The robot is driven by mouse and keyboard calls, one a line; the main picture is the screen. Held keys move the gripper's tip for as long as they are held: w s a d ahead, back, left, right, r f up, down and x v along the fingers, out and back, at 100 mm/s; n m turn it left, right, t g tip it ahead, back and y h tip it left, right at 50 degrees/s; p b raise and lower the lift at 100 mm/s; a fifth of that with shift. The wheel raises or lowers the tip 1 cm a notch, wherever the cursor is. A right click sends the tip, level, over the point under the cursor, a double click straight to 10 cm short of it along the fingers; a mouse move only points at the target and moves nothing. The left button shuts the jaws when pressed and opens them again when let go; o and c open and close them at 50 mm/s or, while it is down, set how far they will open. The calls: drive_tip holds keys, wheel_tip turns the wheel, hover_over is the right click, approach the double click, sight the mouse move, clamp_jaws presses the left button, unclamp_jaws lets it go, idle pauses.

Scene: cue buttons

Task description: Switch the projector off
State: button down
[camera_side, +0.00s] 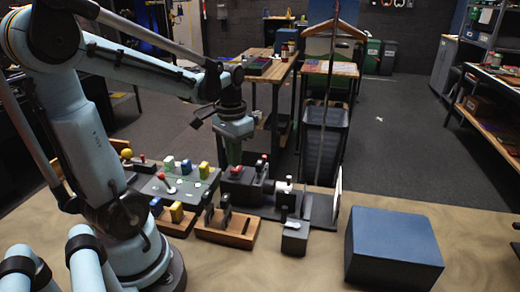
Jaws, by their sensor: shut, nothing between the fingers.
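My gripper (235,158) points down at the middle of the table, just above or in front of a dark boxy device with a red part on top, which I take to be the projector (240,185). The fingers are shut and appear empty; their tips are small, and I cannot tell if they touch the device. A small white cylinder (284,186) stands to its right, and an upright pale panel (337,198) stands farther right. The device's switch is too small to make out clearly.
Wooden bases (228,229) with dark upright parts stand in front. A small grey block (295,238) and a large blue-grey box (392,248) stand right.

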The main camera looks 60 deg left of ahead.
sight(235, 171)
drive_tip(key=shift+f, duration=0.9)
idle(0.4)
drive_tip(key=shift+r, duration=3.5)
drive_tip(key=shift+d, duration=0.1)
drive_tip(key=w+d+f+m+t, duration=0.2)
drive_tip(key=d+t, duration=0.5)
drive_tip(key=d, duration=0.7)
drive_tip(key=shift+f+m, duration=0.25)
drive_tip(key=shift+m, duration=0.25)
